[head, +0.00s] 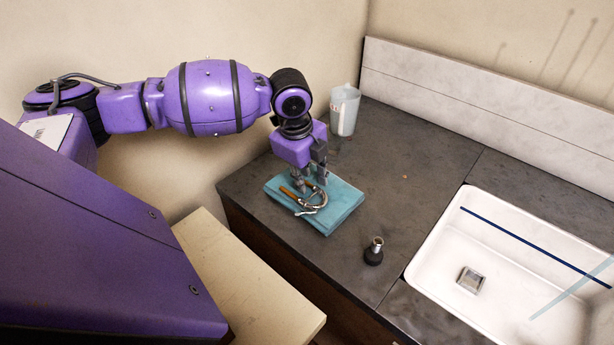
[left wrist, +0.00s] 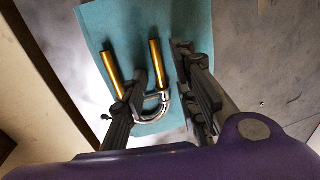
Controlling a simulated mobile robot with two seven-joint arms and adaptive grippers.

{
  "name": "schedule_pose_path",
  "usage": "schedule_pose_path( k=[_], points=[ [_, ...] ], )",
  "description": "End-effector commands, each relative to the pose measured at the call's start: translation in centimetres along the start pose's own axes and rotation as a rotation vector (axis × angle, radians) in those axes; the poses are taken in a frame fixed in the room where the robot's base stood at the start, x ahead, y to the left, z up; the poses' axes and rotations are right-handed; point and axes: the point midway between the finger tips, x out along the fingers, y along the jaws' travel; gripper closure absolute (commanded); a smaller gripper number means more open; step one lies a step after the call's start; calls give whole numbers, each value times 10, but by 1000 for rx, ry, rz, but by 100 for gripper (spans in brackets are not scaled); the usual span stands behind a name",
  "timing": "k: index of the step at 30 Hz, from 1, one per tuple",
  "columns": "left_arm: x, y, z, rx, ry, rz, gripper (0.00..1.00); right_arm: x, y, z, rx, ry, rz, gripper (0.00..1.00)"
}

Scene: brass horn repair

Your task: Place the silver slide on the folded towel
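The silver slide (head: 312,209) is a silver U-bend with two brass-coloured tubes. It lies over the folded teal towel (head: 344,207), within its edges. In the left wrist view the silver bend (left wrist: 163,103) is nearest my gripper and the tubes point away over the towel (left wrist: 130,30). My left gripper (head: 311,183) points down at the slide. Its fingers (left wrist: 158,95) are apart, with one tube of the slide in the gap between them. The left finger hides part of the other tube. I cannot tell whether a finger touches the slide. My right gripper is not in view.
A translucent cup (head: 344,110) stands behind the towel by the wall. A small black-based metal piece (head: 374,252) stands to the right, near the white sink (head: 440,245). The dark counter (head: 420,160) is mostly clear. A pale wooden surface (head: 250,290) is lower left.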

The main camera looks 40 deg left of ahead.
Motion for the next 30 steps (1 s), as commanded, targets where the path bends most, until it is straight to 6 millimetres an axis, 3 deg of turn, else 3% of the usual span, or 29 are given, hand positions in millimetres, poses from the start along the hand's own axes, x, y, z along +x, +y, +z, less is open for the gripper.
schedule_pose_path(
  k=[9, 19, 23, 30],
  points=[
    [-5, -1, 0, 1, -2, 0, 72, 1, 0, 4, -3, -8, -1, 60],
    [-82, -6, 0, 0, 0, -22, 72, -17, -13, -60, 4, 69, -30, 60],
    [-105, -5, 0, -1, -1, -19, 72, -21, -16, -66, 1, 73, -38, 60],
    [-122, -1, 0, -1, 0, -2, 72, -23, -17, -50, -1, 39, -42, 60]
  ],
)
